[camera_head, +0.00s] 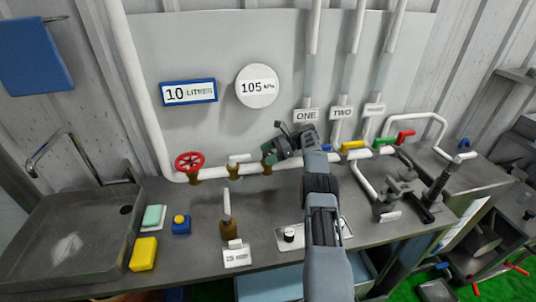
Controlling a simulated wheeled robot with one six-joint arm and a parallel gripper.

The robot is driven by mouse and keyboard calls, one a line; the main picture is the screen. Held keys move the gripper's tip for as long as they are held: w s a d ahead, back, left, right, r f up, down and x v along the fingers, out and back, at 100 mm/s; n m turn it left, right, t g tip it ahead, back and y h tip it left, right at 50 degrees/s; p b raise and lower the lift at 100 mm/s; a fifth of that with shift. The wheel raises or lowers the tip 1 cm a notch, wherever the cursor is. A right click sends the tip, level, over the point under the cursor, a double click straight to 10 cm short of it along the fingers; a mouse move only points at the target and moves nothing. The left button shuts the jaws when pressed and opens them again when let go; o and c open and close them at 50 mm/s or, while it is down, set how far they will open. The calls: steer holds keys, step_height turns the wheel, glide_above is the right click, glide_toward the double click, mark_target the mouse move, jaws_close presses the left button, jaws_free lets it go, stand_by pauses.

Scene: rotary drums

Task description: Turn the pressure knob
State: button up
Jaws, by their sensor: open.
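My gripper (281,137) is in the middle of the view, at the end of my arm, close to the white horizontal pipe. Its jaws are open and I see nothing held between them. A dark green fitting (268,153) on the pipe is just below and left of the jaws; I cannot tell whether they touch it. No readable label shows which control is the pressure knob. A round white gauge (258,87) reads 105 kPa.
A red handwheel (189,161) and a white-handled valve (236,159) sit on the pipe to the left. Yellow (353,145), green and red handles are to the right. A brass tap (229,226) stands in front. A sink (75,240) is at the left.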

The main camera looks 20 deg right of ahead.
mark_target(268, 153)
steer(key=shift+r, duration=0.1)
step_height(268, 153, up, 3)
steer(key=shift+b, duration=0.8)
steer(key=shift+s+r+b, duration=0.2)
steer(key=shift+s+b, duration=0.05)
steer(key=shift+b, duration=0.05)
steer(key=s+a+r+b, duration=0.2)
steer(key=s+r+b, duration=0.3)
steer(key=s+r, duration=0.4)
steer(key=s, duration=0.4)
steer(key=shift+a+r, duration=0.2)
steer(key=shift+a, duration=0.2)
steer(key=shift+s, duration=0.15)
